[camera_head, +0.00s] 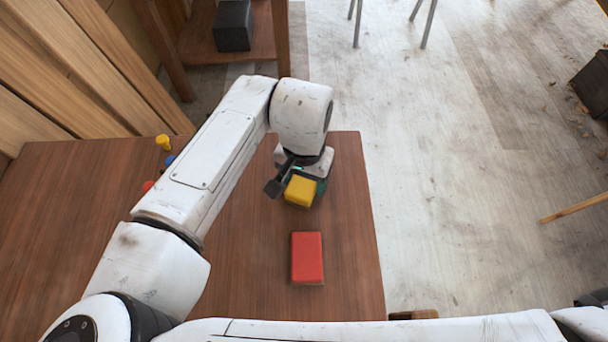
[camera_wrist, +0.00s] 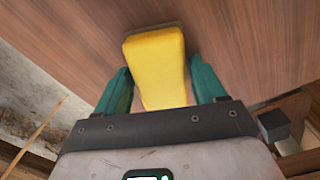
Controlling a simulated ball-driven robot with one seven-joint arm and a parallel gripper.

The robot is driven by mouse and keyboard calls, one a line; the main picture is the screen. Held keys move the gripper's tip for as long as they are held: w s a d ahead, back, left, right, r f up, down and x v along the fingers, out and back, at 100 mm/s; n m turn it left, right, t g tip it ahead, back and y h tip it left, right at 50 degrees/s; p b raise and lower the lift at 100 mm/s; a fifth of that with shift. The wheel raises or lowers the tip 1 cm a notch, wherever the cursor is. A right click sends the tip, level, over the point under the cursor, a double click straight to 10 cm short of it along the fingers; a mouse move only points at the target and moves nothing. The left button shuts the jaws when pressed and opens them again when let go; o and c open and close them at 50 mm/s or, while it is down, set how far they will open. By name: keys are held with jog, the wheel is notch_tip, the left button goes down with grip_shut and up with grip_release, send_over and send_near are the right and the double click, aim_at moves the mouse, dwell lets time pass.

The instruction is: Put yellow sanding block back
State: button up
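A yellow sanding block (camera_head: 300,190) is at my gripper, over the far right part of the brown table.
A red block (camera_head: 307,257) lies flat on the table (camera_head: 345,215), nearer than the yellow one. Small yellow (camera_head: 163,142), blue (camera_head: 170,160) and red (camera_head: 148,186) items stand at the far left, partly behind my arm. The table's right edge drops to open floor.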

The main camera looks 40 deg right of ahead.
aim_at(304, 180)
jog(key=shift+o, duration=1.1)
notch_tip(304, 180, up, 12)
jog(key=b, duration=0.1)
jog(key=shift+r, duration=0.2)
